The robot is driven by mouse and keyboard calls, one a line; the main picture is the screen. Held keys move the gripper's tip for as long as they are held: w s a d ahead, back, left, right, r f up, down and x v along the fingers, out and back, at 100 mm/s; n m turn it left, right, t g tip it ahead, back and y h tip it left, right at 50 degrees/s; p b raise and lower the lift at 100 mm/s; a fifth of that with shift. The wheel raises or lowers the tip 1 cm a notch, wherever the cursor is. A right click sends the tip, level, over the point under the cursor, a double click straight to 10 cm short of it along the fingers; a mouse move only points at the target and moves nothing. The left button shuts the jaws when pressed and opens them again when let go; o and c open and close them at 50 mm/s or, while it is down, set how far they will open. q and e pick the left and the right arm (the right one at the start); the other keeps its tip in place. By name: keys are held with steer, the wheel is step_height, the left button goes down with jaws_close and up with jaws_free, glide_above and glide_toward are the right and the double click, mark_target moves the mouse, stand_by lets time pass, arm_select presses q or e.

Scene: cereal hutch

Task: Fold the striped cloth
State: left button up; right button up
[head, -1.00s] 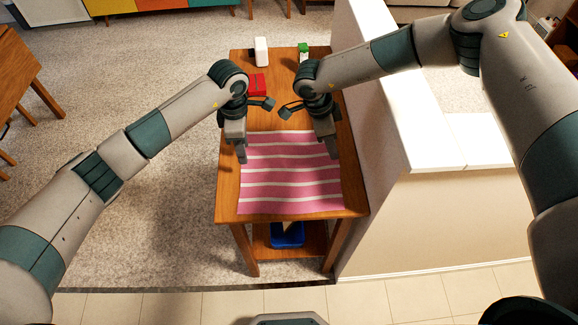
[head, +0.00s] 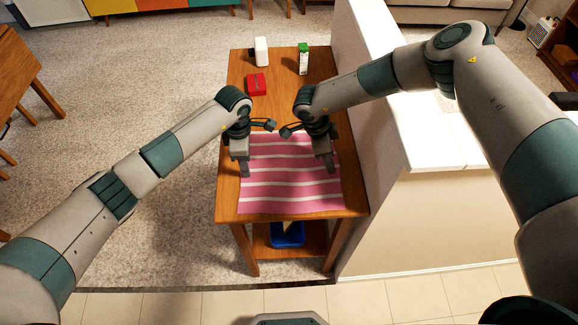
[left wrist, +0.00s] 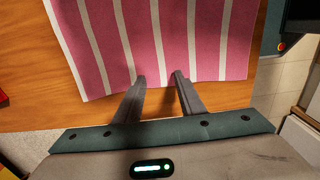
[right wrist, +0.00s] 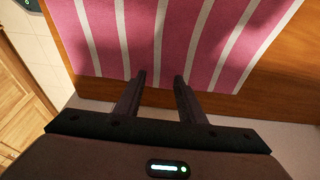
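The pink and white striped cloth (head: 290,185) lies spread flat on the wooden table. It also fills much of the left wrist view (left wrist: 160,40) and the right wrist view (right wrist: 165,40). My left gripper (head: 243,174) is above the cloth's left edge in the head view. Its fingers (left wrist: 160,78) stand apart with nothing between them, by the cloth's edge. My right gripper (head: 328,168) is above the cloth's right side. Its fingers (right wrist: 160,76) are also apart and empty near the cloth's edge. Whether the fingertips touch the cloth is unclear.
A red box (head: 256,84), a white bottle (head: 261,51) and a green and white carton (head: 303,60) stand on the table's far part. A white-topped half wall (head: 385,110) runs along the table's right side. A blue bin (head: 288,235) sits on the lower shelf.

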arm_select(q)
steer(key=shift+f, duration=0.15)
arm_select(e)
steer(key=shift+f, duration=0.2)
steer(key=shift+r, duration=0.1)
arm_select(q)
jaws_close()
arm_select(e)
jaws_close()
steer(key=shift+r, duration=0.1)
